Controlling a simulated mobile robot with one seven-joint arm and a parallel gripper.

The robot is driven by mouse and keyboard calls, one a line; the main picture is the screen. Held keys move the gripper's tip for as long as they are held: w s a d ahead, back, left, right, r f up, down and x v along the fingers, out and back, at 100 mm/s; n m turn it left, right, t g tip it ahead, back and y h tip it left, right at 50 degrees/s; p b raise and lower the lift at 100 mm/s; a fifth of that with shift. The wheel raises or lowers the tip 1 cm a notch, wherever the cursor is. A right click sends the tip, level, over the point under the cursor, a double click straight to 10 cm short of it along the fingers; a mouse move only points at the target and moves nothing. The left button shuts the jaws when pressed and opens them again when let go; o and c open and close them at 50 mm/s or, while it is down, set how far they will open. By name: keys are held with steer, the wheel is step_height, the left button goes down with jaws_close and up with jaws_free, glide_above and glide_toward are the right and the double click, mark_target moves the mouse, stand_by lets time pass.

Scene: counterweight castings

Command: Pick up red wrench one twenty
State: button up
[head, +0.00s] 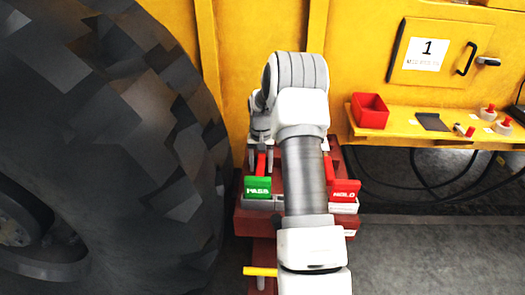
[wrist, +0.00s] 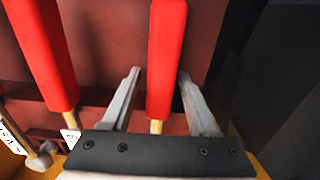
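Two red-handled tools, which look like wrenches, show in the wrist view. One red handle (wrist: 166,58) points between the fingers of my gripper (wrist: 160,88), with a gap on each side. The gripper is open and not closed on it. The other red handle (wrist: 42,50) lies to the left, outside the fingers. In the head view, one red handle (head: 262,166) shows at my gripper (head: 261,158), and another red handle (head: 328,169) is right of my arm. No size marking is readable, so I cannot tell which is one twenty. My arm hides much of the stand.
The dark red stand (head: 246,222) carries a green PASS block (head: 257,187) and a red HOLD block (head: 345,190). A large tyre (head: 110,140) stands close on the left. A yellow shelf (head: 395,128) at right holds a red bin (head: 370,110). Cables hang below the shelf.

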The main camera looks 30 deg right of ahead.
jaws_close()
steer(key=shift+r, duration=0.1)
stand_by(1.1)
